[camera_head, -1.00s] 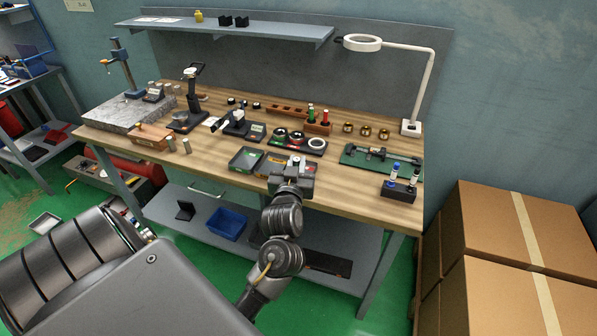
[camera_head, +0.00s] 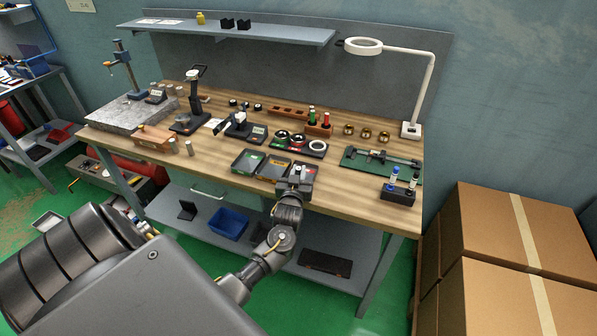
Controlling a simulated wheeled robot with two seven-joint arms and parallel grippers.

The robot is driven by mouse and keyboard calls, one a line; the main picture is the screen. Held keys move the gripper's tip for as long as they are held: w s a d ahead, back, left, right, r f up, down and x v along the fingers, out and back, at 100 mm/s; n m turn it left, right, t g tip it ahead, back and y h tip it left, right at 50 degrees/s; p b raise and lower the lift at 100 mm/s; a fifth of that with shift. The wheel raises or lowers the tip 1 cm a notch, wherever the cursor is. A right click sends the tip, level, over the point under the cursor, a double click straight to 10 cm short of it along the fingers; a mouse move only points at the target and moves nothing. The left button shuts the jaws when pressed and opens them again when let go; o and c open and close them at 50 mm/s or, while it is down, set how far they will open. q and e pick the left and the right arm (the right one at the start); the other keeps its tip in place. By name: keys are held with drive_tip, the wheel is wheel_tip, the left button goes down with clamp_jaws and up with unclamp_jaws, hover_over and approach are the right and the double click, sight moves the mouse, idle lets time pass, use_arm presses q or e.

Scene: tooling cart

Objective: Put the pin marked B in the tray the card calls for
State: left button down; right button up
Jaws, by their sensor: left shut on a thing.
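My left gripper (camera_head: 299,178) is shut on a small pale pin (camera_head: 303,168), over the right-hand tray (camera_head: 308,166) near the front edge of the bench. Its arm hides part of that tray, and I cannot tell whether the pin touches it. To its left are the middle tray, with a yellow label (camera_head: 272,167), and the left tray, with a green label (camera_head: 246,161). Two steel pins (camera_head: 172,145) (camera_head: 189,147) stand by a wooden block (camera_head: 153,138). A white card (camera_head: 215,125) lies near a black gauge. No pin letter or card text is legible. My right gripper is out of view.
A black holder with blue and white bottles (camera_head: 398,192) and a green board with a caliper (camera_head: 380,160) lie to the right. A ring lamp (camera_head: 363,46) overhangs the back right. Round gauges (camera_head: 298,143) sit behind the trays. Bare wood lies left of the trays.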

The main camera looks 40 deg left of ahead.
use_arm(q)
drive_tip(key=shift+f, duration=0.2)
drive_tip(key=shift+f, duration=0.2)
drive_tip(key=c, duration=1.4)
unclamp_jaws()
drive_tip(key=shift+o, duration=0.2)
drive_tip(key=shift+r, duration=0.1)
drive_tip(key=shift+s+d, duration=0.1)
drive_tip(key=shift+s, duration=0.05)
drive_tip(key=b+v, duration=0.2)
drive_tip(key=v, duration=0.9)
drive_tip(key=shift+s+d+r, duration=0.15)
drive_tip(key=shift+s+d, duration=0.1)
drive_tip(key=shift+s, duration=0.05)
